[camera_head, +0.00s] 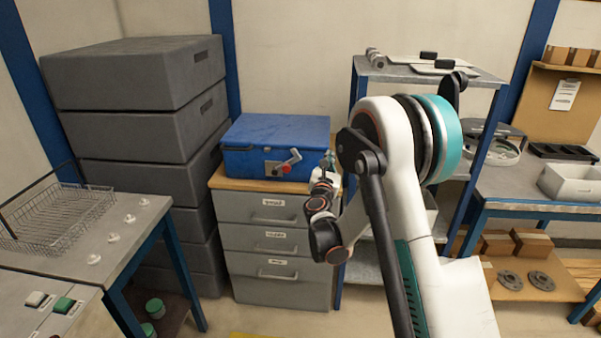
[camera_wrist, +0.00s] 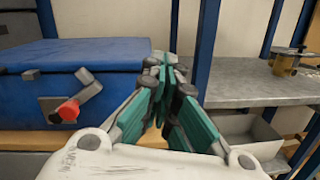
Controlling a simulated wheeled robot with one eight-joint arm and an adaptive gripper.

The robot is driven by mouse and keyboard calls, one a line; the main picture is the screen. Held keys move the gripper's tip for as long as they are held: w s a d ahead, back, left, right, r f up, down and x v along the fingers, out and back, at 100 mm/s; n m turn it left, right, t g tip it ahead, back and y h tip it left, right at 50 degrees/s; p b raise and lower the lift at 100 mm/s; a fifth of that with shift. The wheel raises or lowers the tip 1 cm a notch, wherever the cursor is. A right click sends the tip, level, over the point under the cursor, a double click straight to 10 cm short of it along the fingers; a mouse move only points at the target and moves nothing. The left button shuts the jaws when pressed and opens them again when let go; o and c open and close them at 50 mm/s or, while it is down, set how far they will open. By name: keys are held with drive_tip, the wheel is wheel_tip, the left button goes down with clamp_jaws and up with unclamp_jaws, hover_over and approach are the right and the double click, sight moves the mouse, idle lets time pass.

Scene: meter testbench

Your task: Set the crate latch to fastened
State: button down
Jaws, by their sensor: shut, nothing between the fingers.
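The blue crate (camera_head: 270,145) sits on top of the grey drawer cabinet. Its latch (camera_head: 288,162) is on the front face, a grey lever with a red knob, on a grey plate. In the head view the lever slants, with its grey end up to the right and the red knob low at the left. In the wrist view the crate (camera_wrist: 75,70) fills the left side and the latch (camera_wrist: 75,100) shows the same slant. My gripper (camera_wrist: 163,75) is shut and empty, to the right of the latch and apart from it. In the head view my gripper (camera_head: 326,165) is near the crate's right edge.
The drawer cabinet (camera_head: 268,240) has a wooden top. Stacked dark grey boxes (camera_head: 140,110) stand to its left. A metal shelf (camera_wrist: 260,85) with blue posts stands close on the right. A bench with a wire basket (camera_head: 55,215) is at the front left.

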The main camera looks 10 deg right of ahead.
sight(284, 164)
drive_tip(key=w+a+f+n+t+y, duration=0.1)
drive_tip(key=a+f+n, duration=0.2)
drive_tip(key=f+n, duration=0.3)
drive_tip(key=w+a+f+n+t+y, duration=0.1)
drive_tip(key=a+f+n+y, duration=0.1)
drive_tip(key=f+n, duration=0.4)
wheel_tip(284, 164, down, 4)
drive_tip(key=shift+w+a+f+y, duration=0.2)
drive_tip(key=shift+a+y, duration=0.1)
drive_tip(key=shift+a, duration=0.1)
drive_tip(key=b+x, duration=0.2)
drive_tip(key=x, duration=0.7)
drive_tip(key=shift+w+b, duration=0.1)
drive_tip(key=shift+b, duration=0.2)
drive_tip(key=r, duration=0.1)
drive_tip(key=w+a+r+b, duration=0.1)
drive_tip(key=shift+w+a+r, duration=0.1)
drive_tip(key=shift+a+r, duration=0.15)
drive_tip(key=shift+r, duration=0.05)
drive_tip(key=shift+w+a+r, duration=0.1)
drive_tip(key=shift+a+r, duration=0.2)
drive_tip(key=shift+r, duration=0.25)
